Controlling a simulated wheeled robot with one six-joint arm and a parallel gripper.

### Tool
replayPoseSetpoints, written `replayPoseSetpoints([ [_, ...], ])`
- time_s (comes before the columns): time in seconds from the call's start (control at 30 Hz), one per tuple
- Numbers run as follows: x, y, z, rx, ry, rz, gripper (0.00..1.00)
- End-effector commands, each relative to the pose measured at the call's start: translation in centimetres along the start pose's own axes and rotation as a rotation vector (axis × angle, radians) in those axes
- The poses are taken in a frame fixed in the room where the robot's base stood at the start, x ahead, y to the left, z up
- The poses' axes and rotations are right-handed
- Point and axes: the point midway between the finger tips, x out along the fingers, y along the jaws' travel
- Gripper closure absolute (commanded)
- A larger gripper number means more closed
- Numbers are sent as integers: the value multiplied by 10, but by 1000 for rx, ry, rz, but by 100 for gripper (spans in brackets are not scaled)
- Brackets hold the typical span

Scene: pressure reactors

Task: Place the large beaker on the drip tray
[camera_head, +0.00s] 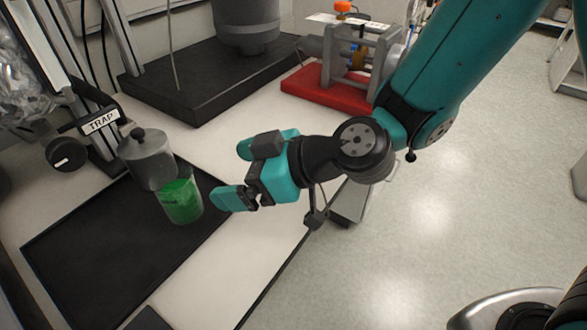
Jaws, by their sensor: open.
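The large beaker (182,205) is clear and holds green contents. It stands upright at the right part of the black drip tray (85,245), close to a grey metal vessel that overlaps its upper left in the picture. My gripper (236,174) is open and empty, just right of the beaker. Its teal fingers point left toward the beaker, with a visible gap between the nearer finger and the glass.
The grey vessel (148,158) hangs beside a stand labelled TRAP (101,121) with a black knob (65,154). A black platform (200,85) with a large reactor is behind. A red-based pump (335,90) stands at the back right. The white bench is clear right of the tray.

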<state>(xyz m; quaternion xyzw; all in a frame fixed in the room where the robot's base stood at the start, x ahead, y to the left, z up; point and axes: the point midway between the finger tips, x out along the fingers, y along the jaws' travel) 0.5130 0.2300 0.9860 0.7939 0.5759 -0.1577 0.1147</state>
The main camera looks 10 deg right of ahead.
Motion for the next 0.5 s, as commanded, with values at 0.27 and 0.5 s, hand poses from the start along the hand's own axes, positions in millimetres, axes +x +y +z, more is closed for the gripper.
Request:
replayPoseSetpoints([
  [0.27,-18,-7,-10,33,-54,-53,6],
  [0.5,-109,-29,-7,272,-436,-86,6],
])
